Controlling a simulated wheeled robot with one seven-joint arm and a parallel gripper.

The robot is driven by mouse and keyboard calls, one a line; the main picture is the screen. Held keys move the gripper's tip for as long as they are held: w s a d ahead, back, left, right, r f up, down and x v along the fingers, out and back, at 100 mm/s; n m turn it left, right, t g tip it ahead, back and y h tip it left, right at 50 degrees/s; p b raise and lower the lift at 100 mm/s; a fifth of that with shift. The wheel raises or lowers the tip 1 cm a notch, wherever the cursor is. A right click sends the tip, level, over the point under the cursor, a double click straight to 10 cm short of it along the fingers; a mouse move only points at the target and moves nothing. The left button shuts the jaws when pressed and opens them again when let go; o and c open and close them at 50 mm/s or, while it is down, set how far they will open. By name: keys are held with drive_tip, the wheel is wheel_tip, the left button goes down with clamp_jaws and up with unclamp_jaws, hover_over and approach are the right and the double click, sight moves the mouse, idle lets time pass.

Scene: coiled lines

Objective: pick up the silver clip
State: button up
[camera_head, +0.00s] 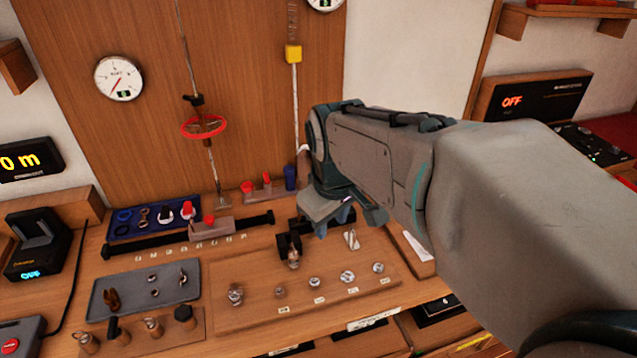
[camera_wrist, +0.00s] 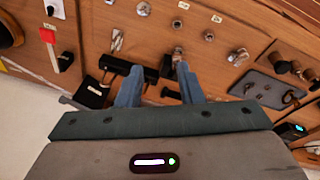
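The silver clip (camera_head: 351,239) appears to be the small pale metal piece at the back right of the wooden board. In the wrist view it seems to be the narrow silver piece (camera_wrist: 117,40), left of my left finger and beyond its tip. My gripper (camera_head: 335,218) is above the back of the board, a little left of the clip in the head view. In the wrist view my gripper (camera_wrist: 158,70) has its blue fingers apart, with nothing visibly held. A black holder (camera_wrist: 152,76) shows between and beyond the fingers. My wrist hides part of the bench.
The wooden board (camera_head: 245,318) carries several small metal fittings. A black block (camera_head: 287,246) stands left of the clip. A grey tray (camera_head: 103,297) lies to the left, with a blue tray (camera_head: 125,232) behind it. A red handwheel (camera_head: 203,126) hangs before the wooden panel.

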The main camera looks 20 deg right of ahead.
drive_tip(key=w+d+f+n+g, duration=0.1)
drive_tip(key=w+d+n, duration=0.2)
drive_tip(key=w, duration=0.4)
drive_tip(key=w+d+f+n+b, duration=0.1)
drive_tip(key=w+d+f+n, duration=0.1)
drive_tip(key=w+n, duration=0.4)
drive_tip(key=w+d+f+n+g, duration=0.1)
drive_tip(key=w+d+n, duration=0.3)
drive_tip(key=w, duration=0.5)
drive_tip(key=shift+d+f+n+g+y+b, duration=0.3)
drive_tip(key=shift+f+n+b, duration=0.05)
drive_tip(key=shift+f+n, duration=0.25)
wheel_tip(320, 180, down, 8)
drive_tip(key=shift+f+p, duration=0.1)
drive_tip(key=shift+p, duration=0.2)
drive_tip(key=shift+f+p, duration=0.6)
drive_tip(key=shift+f, duration=2.05)
clamp_jaws()
